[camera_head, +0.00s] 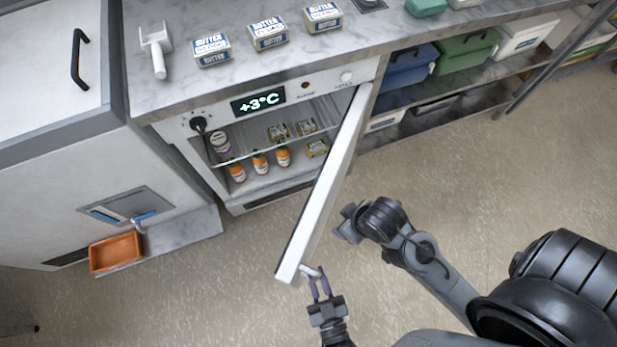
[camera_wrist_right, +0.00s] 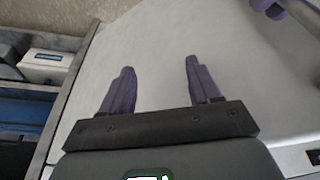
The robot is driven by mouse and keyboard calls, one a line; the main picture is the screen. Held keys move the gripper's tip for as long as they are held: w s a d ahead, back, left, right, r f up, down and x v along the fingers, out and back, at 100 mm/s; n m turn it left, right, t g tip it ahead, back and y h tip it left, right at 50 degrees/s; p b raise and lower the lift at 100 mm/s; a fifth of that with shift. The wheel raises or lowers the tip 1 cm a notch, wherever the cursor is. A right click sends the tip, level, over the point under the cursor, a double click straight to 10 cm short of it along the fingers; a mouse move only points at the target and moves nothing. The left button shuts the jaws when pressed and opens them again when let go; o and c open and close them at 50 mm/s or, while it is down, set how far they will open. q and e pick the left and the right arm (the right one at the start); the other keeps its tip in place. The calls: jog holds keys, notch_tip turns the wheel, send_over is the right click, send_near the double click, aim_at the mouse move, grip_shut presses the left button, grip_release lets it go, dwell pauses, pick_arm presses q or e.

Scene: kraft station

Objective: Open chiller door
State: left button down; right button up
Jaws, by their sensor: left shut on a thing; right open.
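The white chiller door (camera_head: 322,190) is swung wide open, out from the chiller (camera_head: 265,150) below the counter. My left gripper (camera_head: 318,284) is shut at the handle (camera_head: 309,271) on the door's outer end. My right gripper (camera_head: 345,224) is beside the door's outer face. In the right wrist view my right gripper (camera_wrist_right: 158,85) is open and empty in front of the white door face (camera_wrist_right: 215,45). Purple fingers of my left gripper show at that view's top right corner.
Inside the chiller, several orange-labelled bottles (camera_head: 260,164) and small packs (camera_head: 307,126) stand on shelves. Butter packs (camera_head: 268,33) and a white scoop (camera_head: 156,47) lie on the counter (camera_head: 340,50). Bins (camera_head: 465,50) fill the shelves at right. An orange tray (camera_head: 116,252) is at left.

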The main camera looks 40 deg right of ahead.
pick_arm(q)
jog(key=shift+s+d+f, duration=0.1)
jog(key=shift+d, duration=0.05)
pick_arm(e)
jog(key=shift+d, duration=0.15)
pick_arm(q)
jog(key=c, duration=1.2)
grip_release()
jog(key=shift+d, duration=0.1)
jog(key=shift+c, duration=0.2)
jog(key=shift+o, duration=0.3)
jog(key=shift+w+d, duration=0.15)
jog(key=shift+w, duration=0.1)
jog(key=p+v, duration=0.2)
jog(key=v, duration=0.9)
pick_arm(e)
jog(key=shift+w+d+r, duration=0.1)
jog(key=shift+r, duration=0.55)
jog(key=shift+w+d+r, duration=0.1)
jog(key=shift+r, duration=0.55)
